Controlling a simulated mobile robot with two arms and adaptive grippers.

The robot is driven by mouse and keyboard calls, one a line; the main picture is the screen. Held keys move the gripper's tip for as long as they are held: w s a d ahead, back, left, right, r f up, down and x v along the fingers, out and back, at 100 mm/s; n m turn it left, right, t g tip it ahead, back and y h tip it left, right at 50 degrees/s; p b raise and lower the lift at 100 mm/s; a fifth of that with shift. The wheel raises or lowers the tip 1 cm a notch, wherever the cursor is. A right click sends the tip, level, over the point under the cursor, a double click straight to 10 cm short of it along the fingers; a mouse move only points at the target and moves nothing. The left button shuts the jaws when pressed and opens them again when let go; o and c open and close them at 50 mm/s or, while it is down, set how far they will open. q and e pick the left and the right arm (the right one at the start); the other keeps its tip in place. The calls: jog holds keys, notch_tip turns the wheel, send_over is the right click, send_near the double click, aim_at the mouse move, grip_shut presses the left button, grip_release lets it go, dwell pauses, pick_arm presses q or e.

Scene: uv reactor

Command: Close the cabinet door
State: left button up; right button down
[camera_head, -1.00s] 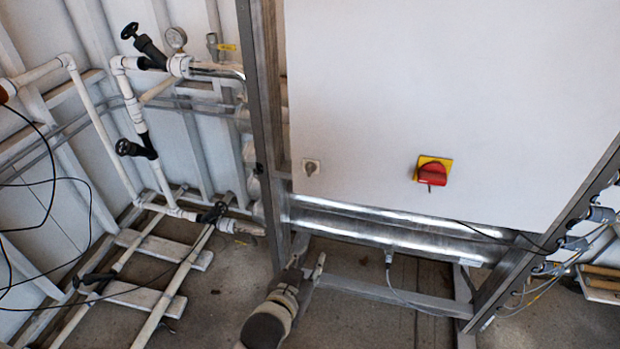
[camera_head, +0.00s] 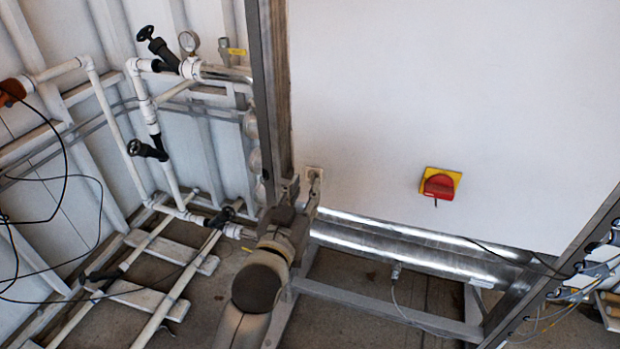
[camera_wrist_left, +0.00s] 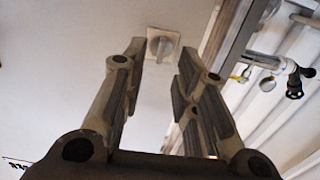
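The white cabinet door (camera_head: 400,110) fills the upper right of the head view and looks about flush with its grey metal frame. A small square latch (camera_head: 312,173) with a grey knob sits at its lower left corner. A red rotary switch on a yellow plate (camera_head: 440,185) is further right. My left gripper (camera_head: 303,186) is at the latch, its fingers pointing up. In the left wrist view the fingers are apart and empty, and the latch (camera_wrist_left: 161,46) shows between and beyond the tips. Contact cannot be told. My right gripper is not in view.
White pipes with black valves (camera_head: 147,149) and a pressure gauge (camera_head: 189,41) stand left of the grey frame post (camera_head: 268,90). Shiny metal tubes (camera_head: 400,245) run below the door. Cables hang on the right post. A loose black cable is at far left.

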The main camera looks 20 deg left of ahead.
aim_at(311, 179)
pick_arm(q)
jog(key=shift+w, duration=2.1)
grip_shut()
